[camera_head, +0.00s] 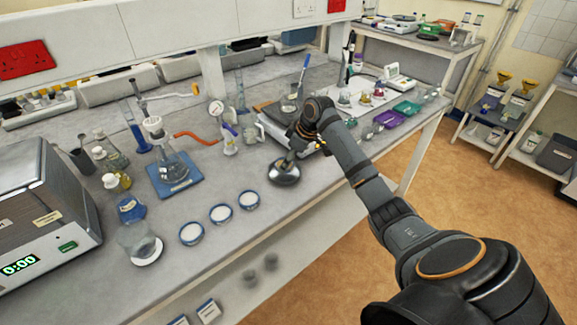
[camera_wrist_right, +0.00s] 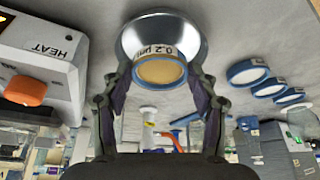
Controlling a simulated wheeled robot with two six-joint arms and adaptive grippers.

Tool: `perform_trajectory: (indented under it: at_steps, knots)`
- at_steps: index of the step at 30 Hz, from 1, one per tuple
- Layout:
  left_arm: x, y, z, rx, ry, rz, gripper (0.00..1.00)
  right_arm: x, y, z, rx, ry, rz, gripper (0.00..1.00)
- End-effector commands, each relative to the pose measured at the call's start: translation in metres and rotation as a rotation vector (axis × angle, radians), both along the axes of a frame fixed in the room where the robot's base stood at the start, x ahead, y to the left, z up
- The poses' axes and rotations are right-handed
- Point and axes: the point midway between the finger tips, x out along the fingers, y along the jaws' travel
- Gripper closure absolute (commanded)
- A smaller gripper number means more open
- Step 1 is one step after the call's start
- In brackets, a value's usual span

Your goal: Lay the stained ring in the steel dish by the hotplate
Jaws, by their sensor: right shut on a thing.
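The steel dish (camera_head: 285,176) sits on the bench just in front of the hotplate (camera_head: 268,122). In the right wrist view the dish (camera_wrist_right: 133,40) is a shiny round bowl at the top centre. My right gripper (camera_head: 291,157) is over the dish. In the wrist view its fingers (camera_wrist_right: 160,78) are shut on the stained ring (camera_wrist_right: 159,72), which has a tan face, a blue rim and a "0.2 µm" label. The ring overlaps the dish there; whether it touches the dish cannot be told. My left gripper is out of view.
Three blue-rimmed white rings (camera_head: 220,213) lie in a row left of the dish. The hotplate's orange knob (camera_wrist_right: 25,87) shows in the wrist view.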

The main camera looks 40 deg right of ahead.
Motion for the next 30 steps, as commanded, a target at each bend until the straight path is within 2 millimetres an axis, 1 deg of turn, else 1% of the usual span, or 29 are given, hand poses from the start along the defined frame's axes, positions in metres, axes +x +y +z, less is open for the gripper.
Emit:
perform_trajectory:
  at_steps: [1, 3, 6, 16, 17, 18, 19, 27, 30]
  knots:
    - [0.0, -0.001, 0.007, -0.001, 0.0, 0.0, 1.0, -0.002, 0.001, -0.008, 0.003, 0.008, 0.001, 0.58]
    - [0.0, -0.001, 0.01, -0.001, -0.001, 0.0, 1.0, -0.002, 0.001, -0.018, 0.002, 0.006, 0.001, 0.58]
    - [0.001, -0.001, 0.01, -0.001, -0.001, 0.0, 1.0, -0.002, 0.001, -0.026, 0.001, 0.003, 0.001, 0.58]
    - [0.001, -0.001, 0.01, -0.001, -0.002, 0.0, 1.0, -0.002, 0.001, -0.03, 0.001, 0.003, 0.001, 0.58]
    - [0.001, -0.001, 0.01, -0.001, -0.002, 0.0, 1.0, -0.001, 0.001, -0.03, 0.001, 0.003, 0.001, 0.38]
    - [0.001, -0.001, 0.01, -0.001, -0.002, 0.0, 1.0, -0.002, 0.001, -0.03, 0.001, 0.003, 0.001, 0.32]
    - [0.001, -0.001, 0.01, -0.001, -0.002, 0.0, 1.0, -0.001, 0.001, -0.03, 0.001, 0.003, 0.001, 0.31]
    - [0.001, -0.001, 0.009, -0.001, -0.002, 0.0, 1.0, -0.001, 0.001, -0.029, 0.001, 0.003, 0.001, 0.31]
    - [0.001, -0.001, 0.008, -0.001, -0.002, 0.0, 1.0, -0.002, 0.0, -0.023, 0.0, 0.001, 0.001, 0.31]
